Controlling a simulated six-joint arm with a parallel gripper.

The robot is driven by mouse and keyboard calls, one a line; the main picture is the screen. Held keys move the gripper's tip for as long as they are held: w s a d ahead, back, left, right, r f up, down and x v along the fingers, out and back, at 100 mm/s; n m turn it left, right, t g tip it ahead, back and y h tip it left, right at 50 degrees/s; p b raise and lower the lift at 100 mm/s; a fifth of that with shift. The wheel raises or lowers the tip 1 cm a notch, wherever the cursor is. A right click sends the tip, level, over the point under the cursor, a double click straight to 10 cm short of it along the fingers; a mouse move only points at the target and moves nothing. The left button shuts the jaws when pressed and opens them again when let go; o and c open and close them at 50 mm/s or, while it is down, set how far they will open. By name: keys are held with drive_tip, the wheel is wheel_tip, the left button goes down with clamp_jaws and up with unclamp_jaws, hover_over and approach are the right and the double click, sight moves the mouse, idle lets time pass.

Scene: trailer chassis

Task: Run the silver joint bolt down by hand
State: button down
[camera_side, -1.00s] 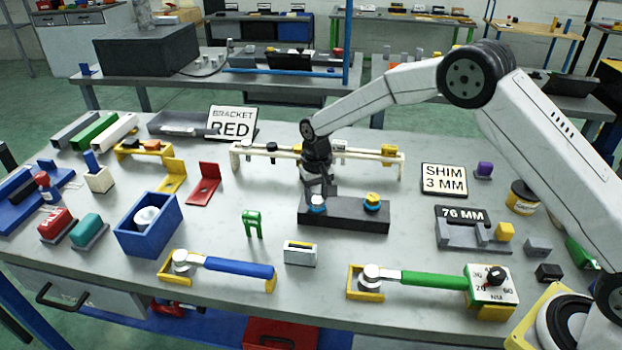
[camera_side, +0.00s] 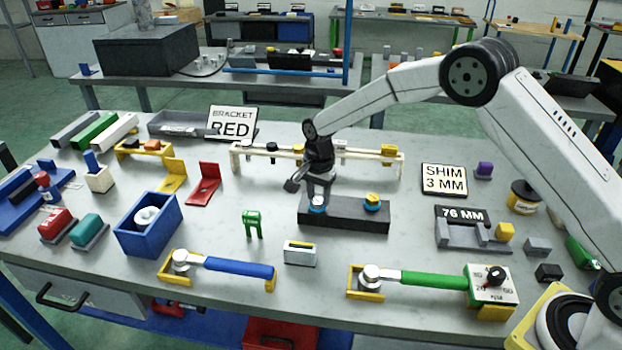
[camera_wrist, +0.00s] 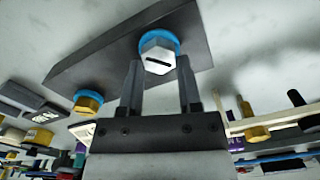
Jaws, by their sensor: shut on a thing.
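The dark chassis block (camera_side: 345,220) lies on the bench under my gripper (camera_side: 318,190). The silver joint bolt (camera_wrist: 157,50) is a hex head with a dark line across it and a blue ring around its base. It stands in the block's left end in the side view, partly hidden by my gripper. In the wrist view, my gripper (camera_wrist: 159,75) is shut on the silver head, one finger on each side. A gold bolt (camera_wrist: 88,102) with a blue ring stands at the block's other end; its head looks yellow in the side view (camera_side: 372,200).
A cream rack (camera_side: 236,165) holding several tools stands behind the block. A blue-handled wrench (camera_side: 238,267) and a green-handled wrench (camera_side: 430,279) rest on yellow holders near the front edge.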

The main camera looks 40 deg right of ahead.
sight(319, 199)
drive_tip(key=shift+w+r+m, duration=0.15)
drive_tip(key=shift+r+m, duration=0.1)
drive_tip(key=shift+m, duration=0.75)
drive_tip(key=shift+c, duration=1.9)
unclamp_jaws()
drive_tip(key=shift+o, duration=0.5)
drive_tip(key=shift+f, duration=0.15)
drive_tip(key=shift+r, duration=3.95)
